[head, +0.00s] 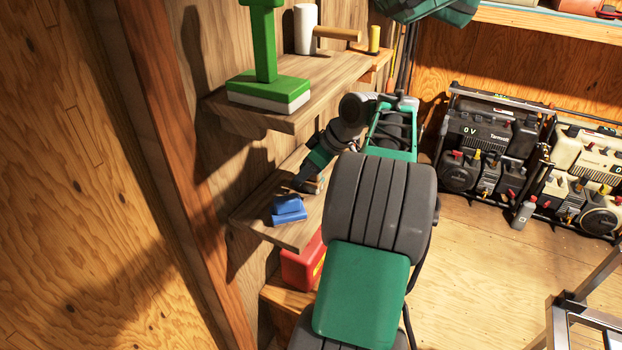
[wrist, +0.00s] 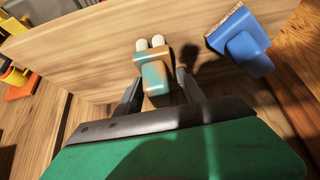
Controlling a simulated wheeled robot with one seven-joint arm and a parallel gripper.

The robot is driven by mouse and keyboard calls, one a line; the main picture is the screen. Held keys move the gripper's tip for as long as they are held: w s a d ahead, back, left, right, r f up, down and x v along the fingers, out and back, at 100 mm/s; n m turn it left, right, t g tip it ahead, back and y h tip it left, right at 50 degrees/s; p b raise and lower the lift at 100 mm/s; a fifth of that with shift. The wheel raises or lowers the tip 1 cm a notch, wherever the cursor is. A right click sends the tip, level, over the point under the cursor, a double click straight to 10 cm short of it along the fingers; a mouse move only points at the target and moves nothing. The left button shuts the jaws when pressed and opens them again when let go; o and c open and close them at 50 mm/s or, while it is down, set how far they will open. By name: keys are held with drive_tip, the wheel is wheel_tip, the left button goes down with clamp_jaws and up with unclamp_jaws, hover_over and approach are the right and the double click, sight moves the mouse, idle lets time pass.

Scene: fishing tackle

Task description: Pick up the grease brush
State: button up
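My gripper (wrist: 158,76) is open, its two dark fingers apart on either side of a small tan and teal block (wrist: 154,72) with two white rounded ends. Small gaps seem to show beside the block, so I see no firm grip. In the head view my gripper (head: 306,183) is low over the lower shelf, and the block is mostly hidden. A blue piece (wrist: 243,48) with a speckled edge lies to the right of the fingers; it also shows in the head view (head: 288,211). I cannot tell for certain which piece is the grease brush.
The lower shelf (head: 252,215) is narrow and fixed to the wooden wall. The upper shelf (head: 330,82) above it holds a green-handled tool (head: 266,60) and a white-headed mallet (head: 306,28). A red container (head: 301,268) stands below. Open floor lies to the right.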

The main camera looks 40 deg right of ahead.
clamp_jaws()
drive_tip(key=shift+r, duration=0.1)
idle(0.3)
drive_tip(key=shift+r, duration=0.2)
drive_tip(key=s+d, duration=0.3)
drive_tip(key=s, duration=0.5)
drive_tip(key=s+d+p, duration=0.1)
drive_tip(key=s+d, duration=0.2)
drive_tip(key=s, duration=0.6)
drive_tip(key=shift+r+p, duration=0.3)
drive_tip(key=shift+r, duration=0.15)
drive_tip(key=shift+c, duration=0.7)
unclamp_jaws()
drive_tip(key=c, duration=0.7)
